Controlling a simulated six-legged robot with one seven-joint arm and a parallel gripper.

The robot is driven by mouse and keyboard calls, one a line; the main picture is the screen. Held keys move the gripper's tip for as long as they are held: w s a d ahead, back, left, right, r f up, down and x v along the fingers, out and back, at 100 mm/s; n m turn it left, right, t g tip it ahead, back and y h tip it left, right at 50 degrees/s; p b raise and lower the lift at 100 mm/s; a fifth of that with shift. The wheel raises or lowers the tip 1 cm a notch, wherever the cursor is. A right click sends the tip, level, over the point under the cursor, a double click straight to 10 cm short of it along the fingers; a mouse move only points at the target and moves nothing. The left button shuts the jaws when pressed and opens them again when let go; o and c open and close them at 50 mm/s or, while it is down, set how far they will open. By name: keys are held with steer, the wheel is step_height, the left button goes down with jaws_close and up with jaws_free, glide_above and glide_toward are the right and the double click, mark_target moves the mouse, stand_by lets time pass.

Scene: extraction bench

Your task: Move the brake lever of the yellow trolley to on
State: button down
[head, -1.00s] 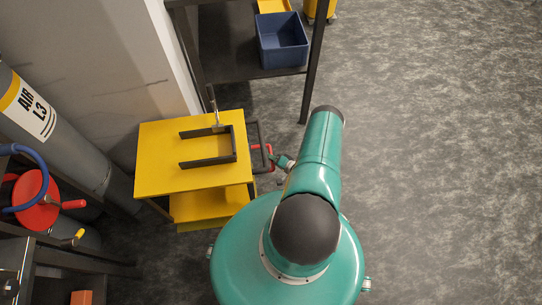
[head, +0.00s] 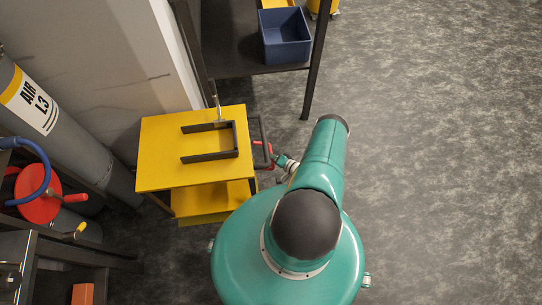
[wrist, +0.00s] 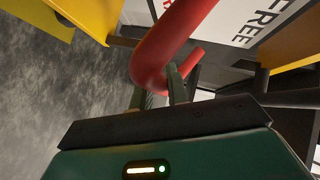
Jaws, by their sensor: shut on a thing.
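The yellow trolley (head: 165,165) stands left of my arm in the head view, with a dark frame on its top. Its red brake lever (head: 263,147) sticks out on the trolley's right side, partly hidden by a dark handle. My gripper (head: 283,163) is at the lever's outer end. In the wrist view the red lever (wrist: 170,45) is a thick bent bar running down to my gripper (wrist: 162,88), whose narrow fingers are shut on it. A white plate (wrist: 240,18) behind the lever reads FREE in black, with red lettering partly hidden by the lever.
A dark bench with a blue bin (head: 285,36) stands behind the trolley. A grey gas cylinder (head: 60,125) and a red wheel (head: 38,195) are at the left. Open grey floor (head: 450,150) lies to the right.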

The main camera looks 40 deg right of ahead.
steer(key=c, duration=1.4)
jaws_free()
steer(key=shift+o, duration=0.2)
steer(key=v, duration=1.3)
steer(key=shift+s, duration=0.4)
